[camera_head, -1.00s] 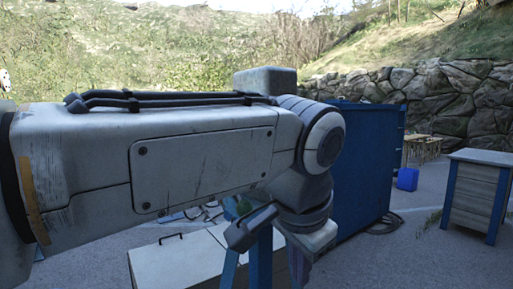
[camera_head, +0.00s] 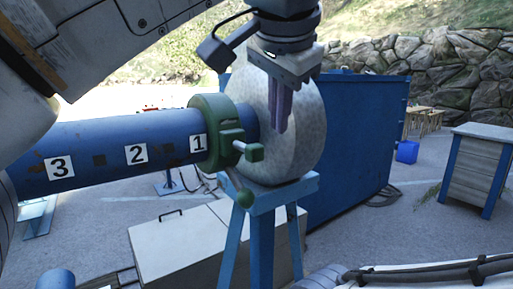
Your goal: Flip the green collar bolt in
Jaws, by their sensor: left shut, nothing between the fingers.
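A green collar (camera_head: 207,133) sits around a blue shaft (camera_head: 120,146) marked 1, 2 and 3, beside the label 1. At its right side a small green block (camera_head: 254,152) sticks out on a pale pin. Below it a green rod with a round knob (camera_head: 243,197) hangs down and out from the collar; it looks like the bolt, swung out. My left gripper (camera_head: 283,130) points down with its fingers together and empty. In the picture it overlaps the grey disc (camera_head: 305,140), right of and above the block, apart from it. My right gripper is not in view.
The shaft end and disc stand at a blue trestle (camera_head: 262,205). A pale chest (camera_head: 190,250) lies below, and a large blue panel (camera_head: 365,150) stands behind. A grey cabinet (camera_head: 483,175) is at the right, with open paving before it.

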